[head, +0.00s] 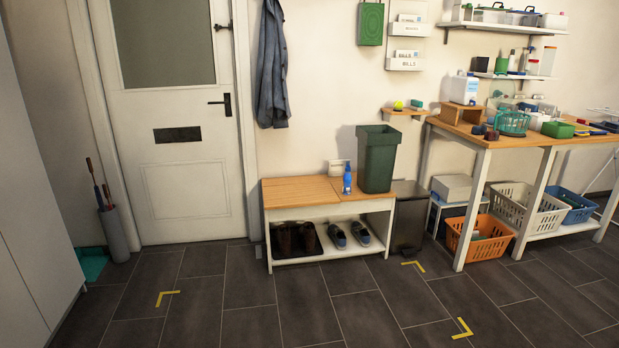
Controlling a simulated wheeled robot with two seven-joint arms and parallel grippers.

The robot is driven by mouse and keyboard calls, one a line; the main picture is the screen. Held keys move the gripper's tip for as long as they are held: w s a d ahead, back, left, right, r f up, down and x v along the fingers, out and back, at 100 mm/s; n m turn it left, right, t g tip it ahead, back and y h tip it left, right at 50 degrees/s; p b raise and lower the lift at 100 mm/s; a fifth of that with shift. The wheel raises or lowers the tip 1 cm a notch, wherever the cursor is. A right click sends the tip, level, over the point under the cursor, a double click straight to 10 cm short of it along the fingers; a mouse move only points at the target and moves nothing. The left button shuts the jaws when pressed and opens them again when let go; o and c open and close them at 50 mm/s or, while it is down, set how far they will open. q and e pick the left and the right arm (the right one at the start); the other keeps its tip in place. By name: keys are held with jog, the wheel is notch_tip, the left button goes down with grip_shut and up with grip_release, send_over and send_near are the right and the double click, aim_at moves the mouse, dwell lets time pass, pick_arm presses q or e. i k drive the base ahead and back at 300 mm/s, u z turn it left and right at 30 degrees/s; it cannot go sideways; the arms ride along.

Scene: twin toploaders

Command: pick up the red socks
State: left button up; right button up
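I cannot make out the red socks for certain. Two small dark rounded items lie at the near left end of the wooden worktable (465,131). One dark item (478,129) looks bluish or blackish, and the other (491,135) looks dark reddish. They are too small to tell whether they are socks. Neither of my grippers is in view.
A low shoe bench (300,188) with a green bin (376,158) and a blue bottle (347,180) stands by the wall. An orange basket (477,238) and a cream basket (525,211) sit under the worktable. The tiled floor (300,305) ahead is clear, with yellow corner marks.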

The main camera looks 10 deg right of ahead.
aim_at(493, 134)
jog(key=z, duration=0.35)
jog(key=i, duration=2.4)
jog(key=z, duration=1)
jog(key=i, duration=2.55)
jog(key=z, duration=0.5)
